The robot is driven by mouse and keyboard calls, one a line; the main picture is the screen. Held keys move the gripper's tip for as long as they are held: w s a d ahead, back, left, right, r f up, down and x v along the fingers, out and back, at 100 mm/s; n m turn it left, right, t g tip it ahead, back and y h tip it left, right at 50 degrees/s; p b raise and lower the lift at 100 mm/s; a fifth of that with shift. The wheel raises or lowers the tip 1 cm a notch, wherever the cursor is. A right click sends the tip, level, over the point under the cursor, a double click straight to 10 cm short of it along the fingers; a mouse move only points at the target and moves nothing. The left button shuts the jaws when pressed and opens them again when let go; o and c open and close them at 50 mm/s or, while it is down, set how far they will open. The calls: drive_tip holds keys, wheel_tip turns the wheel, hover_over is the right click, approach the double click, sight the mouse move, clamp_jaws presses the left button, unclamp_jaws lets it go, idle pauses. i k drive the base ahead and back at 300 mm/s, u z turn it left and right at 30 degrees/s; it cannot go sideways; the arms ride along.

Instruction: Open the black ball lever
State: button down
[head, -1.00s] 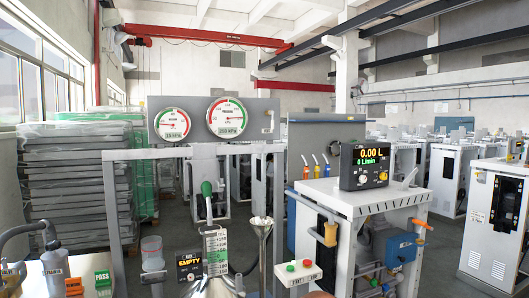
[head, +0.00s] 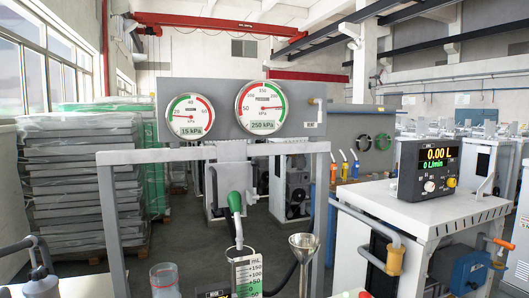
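I cannot make out a black ball lever in the head view. My gripper is not in view. A grey metal frame (head: 108,210) stands ahead, with a gauge panel (head: 225,95) behind its top bar. A green-handled nozzle (head: 235,204) points down above a measuring cylinder (head: 246,272) with a mL scale.
A metal funnel (head: 304,243) stands right of the cylinder. A clear cup (head: 164,277) is to its left. A white cabinet (head: 425,212) at right carries a black display (head: 427,169) showing 0.00 L. Wrapped stacks (head: 85,180) stand at left.

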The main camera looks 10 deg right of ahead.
sight(255, 163)
drive_tip(key=u, duration=0.5)
drive_tip(key=i, duration=1)
drive_tip(key=u, duration=0.9)
